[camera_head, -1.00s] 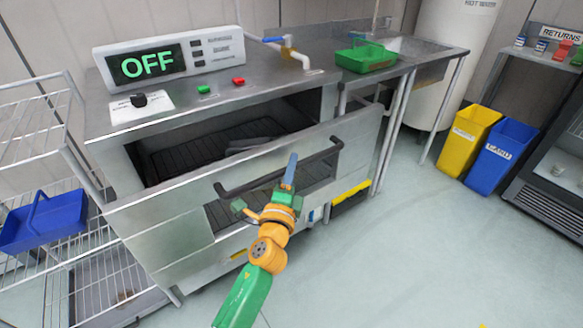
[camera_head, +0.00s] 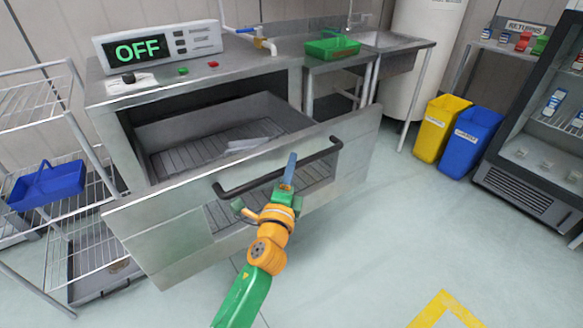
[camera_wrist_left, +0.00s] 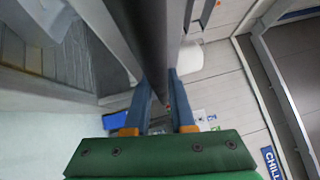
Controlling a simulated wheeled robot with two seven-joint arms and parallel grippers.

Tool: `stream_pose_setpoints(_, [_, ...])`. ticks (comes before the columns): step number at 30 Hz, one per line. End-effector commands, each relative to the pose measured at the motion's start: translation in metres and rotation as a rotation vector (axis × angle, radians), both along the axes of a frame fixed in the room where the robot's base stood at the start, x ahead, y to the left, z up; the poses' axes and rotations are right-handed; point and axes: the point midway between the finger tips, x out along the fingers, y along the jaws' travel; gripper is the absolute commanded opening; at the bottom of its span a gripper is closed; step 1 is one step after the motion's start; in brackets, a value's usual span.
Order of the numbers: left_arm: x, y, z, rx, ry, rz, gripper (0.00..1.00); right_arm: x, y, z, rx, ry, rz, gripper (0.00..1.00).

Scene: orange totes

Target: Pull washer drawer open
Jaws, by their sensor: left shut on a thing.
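The washer (camera_head: 150,95) is a steel unit whose display reads OFF. Its drawer (camera_head: 160,235) stands well out from the housing, with the slatted inside showing behind its front panel. A dark bar handle (camera_head: 232,190) runs across the top of the drawer front. My left gripper (camera_head: 288,172) is at the right part of this handle, shut on it. In the left wrist view the blue fingers (camera_wrist_left: 160,95) sit on both sides of the dark bar (camera_wrist_left: 153,45). My right gripper is not in view.
A wire rack with a blue basket (camera_head: 46,183) stands left of the washer. A green tray (camera_head: 332,47) sits on the counter beside the sink. Yellow (camera_head: 440,128) and blue (camera_head: 470,140) bins stand at the right by a glass-fronted cabinet. The floor at the right front is clear.

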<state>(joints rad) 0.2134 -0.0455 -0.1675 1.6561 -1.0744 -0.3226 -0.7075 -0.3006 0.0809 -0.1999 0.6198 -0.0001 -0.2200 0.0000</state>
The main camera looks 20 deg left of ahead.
Motion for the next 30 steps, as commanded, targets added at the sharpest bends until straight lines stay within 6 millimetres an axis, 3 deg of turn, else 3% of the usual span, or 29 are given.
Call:
stream_pose_setpoints(15, [0.000, 0.000, 0.000, 0.000, 0.000, 0.001, 0.00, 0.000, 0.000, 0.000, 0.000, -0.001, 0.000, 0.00])
stream_pose_setpoints(16, [0.000, 0.000, 0.000, 0.000, 0.000, 0.001, 0.28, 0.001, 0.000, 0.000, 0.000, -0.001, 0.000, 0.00])
stream_pose_setpoints(19, [0.000, 0.000, 0.000, 0.000, 0.000, 0.001, 0.52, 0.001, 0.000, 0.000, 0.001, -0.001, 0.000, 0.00])
stream_pose_setpoints(27, [-0.001, 0.000, 0.000, 0.000, -0.001, 0.000, 0.52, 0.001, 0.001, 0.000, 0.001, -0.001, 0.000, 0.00])
stream_pose_setpoints(30, [-0.012, -0.002, -0.002, 0.000, 0.001, -0.001, 0.52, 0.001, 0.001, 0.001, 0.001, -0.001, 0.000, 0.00])
